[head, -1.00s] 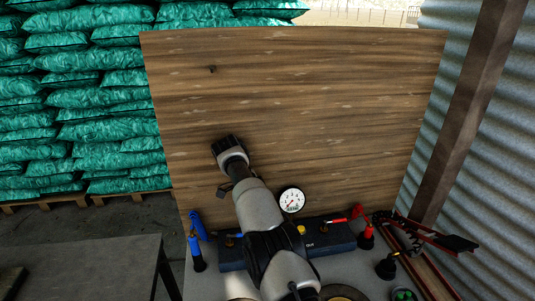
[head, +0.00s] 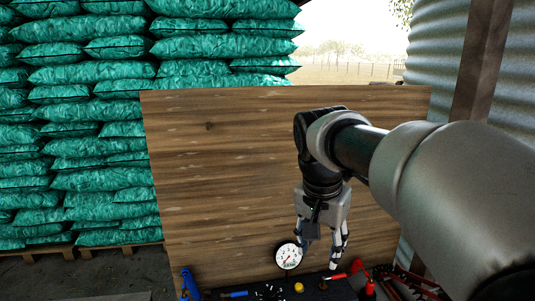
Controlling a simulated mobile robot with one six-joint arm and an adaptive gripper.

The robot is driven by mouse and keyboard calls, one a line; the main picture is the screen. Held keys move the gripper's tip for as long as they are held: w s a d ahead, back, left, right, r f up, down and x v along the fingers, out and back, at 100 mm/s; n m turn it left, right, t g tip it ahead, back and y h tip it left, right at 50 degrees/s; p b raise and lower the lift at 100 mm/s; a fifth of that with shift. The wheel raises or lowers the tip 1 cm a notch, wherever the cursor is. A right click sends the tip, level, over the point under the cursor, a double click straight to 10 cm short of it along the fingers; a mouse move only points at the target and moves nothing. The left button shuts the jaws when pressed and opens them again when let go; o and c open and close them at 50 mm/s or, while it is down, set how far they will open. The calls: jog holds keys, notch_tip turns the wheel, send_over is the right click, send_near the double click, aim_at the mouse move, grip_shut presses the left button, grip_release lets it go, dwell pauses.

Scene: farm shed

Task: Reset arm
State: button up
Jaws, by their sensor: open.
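My gripper (head: 322,257) hangs with its fingers pointing down in front of the wooden board. Its fingers are apart and I see nothing between them. My arm comes in from the right of the head view and bends down at the wrist. The gripper is to the right of a white round gauge (head: 288,256), and its fingertips appear above the bench items. I cannot tell the exact gap to them.
A wooden board (head: 215,180) stands behind the bench. Blue (head: 190,285) and red (head: 362,272) handled items sit along the bottom edge. Green sacks (head: 90,150) are stacked on pallets at left. A corrugated metal wall (head: 431,75) stands at right.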

jog(key=s+d+f+n, duration=0.1)
jog(key=s+f+n, duration=0.1)
jog(key=s, duration=0.5)
jog(key=s+d+f+n+t, duration=0.1)
jog(key=s+f+n, duration=0.1)
jog(key=s, duration=0.6)
jog(key=s+d+f+n+t+y, duration=0.1)
jog(key=s+f+n, duration=0.2)
jog(key=s, duration=0.5)
jog(key=shift+d+f, duration=0.3)
jog(key=shift+f, duration=0.25)
